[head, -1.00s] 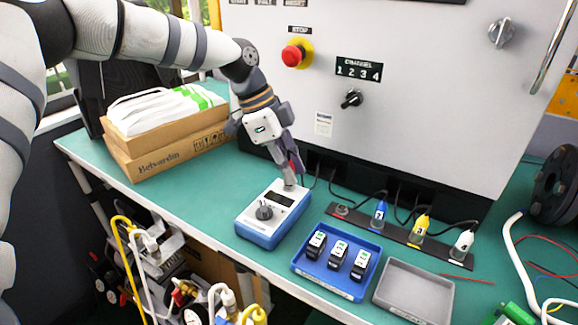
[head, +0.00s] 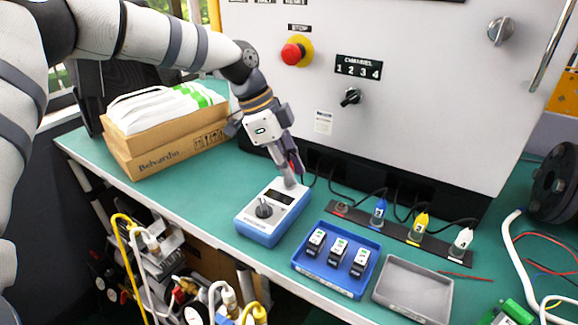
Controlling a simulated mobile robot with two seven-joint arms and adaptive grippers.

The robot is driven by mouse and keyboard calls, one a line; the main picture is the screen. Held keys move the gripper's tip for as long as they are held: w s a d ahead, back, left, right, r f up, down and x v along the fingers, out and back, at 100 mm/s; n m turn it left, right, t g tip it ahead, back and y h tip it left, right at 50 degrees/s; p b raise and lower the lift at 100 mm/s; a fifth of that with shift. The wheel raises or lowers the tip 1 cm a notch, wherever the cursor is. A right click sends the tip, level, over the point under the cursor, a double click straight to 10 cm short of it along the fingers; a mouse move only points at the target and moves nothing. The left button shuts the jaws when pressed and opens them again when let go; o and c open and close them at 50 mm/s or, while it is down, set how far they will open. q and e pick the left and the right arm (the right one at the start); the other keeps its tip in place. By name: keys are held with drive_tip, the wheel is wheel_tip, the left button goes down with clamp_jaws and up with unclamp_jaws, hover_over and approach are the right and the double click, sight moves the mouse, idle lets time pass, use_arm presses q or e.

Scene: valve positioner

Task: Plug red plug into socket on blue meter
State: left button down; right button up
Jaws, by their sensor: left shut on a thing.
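The blue meter (head: 262,232) with a light grey face, a dark display and a black knob stands on the green bench near its front edge. My left gripper (head: 291,176) points down at the meter's far end. It is shut on the red plug (head: 296,166), of which only a small red part shows between the fingers. The fingertips are at or just above the meter's top face. The socket is hidden behind the fingertips, so I cannot tell whether the plug is in it. My right gripper is out of view.
A black strip (head: 397,233) holds blue, yellow and white plugs, with an empty position at its left end. A blue tray (head: 330,284) with black modules and an empty grey tray (head: 415,292) lie to the right. Cardboard boxes (head: 165,150) stand at the left. The grey cabinet rises behind.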

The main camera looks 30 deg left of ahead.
use_arm(q)
drive_tip(key=shift+f, duration=0.15)
idle(0.6)
drive_tip(key=c, duration=1.1)
unclamp_jaws()
drive_tip(key=shift+p+v, duration=0.65)
drive_tip(key=shift+v, duration=2.95)
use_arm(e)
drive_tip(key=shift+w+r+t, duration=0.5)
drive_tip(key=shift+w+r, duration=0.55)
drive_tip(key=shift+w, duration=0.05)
use_arm(q)
drive_tip(key=shift+f, duration=0.1)
